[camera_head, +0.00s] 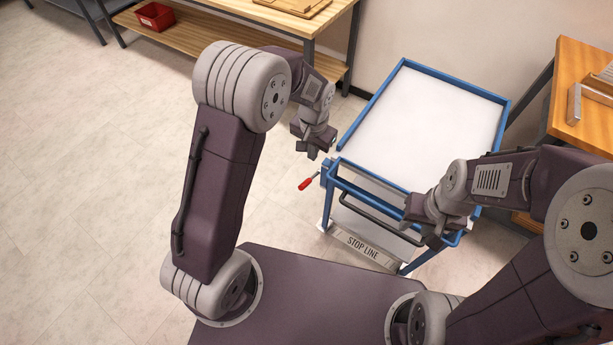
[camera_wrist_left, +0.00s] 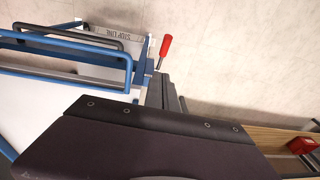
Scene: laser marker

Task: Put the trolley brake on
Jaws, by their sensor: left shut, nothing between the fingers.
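The trolley (camera_head: 487,94) has a blue frame and a white top, and it stands in front of me. A brake lever with a red handle (camera_head: 306,184) sticks out from its near left corner, angled down to the left. The red handle also shows in the left wrist view (camera_wrist_left: 166,45), beyond the fingertips. My left gripper (camera_head: 314,153) is shut and empty, above the lever and apart from it in the head view. My right gripper (camera_head: 433,242) is over the trolley's near side by the dark push handle (camera_head: 375,213). Its finger opening is too unclear to judge.
A floor plate marked STOP LINE (camera_head: 362,246) lies at the trolley's near end. A wooden bench (camera_head: 583,62) stands close at the right. A shelf bench with a red bin (camera_head: 155,16) stands at the back left. The floor left of the trolley is clear.

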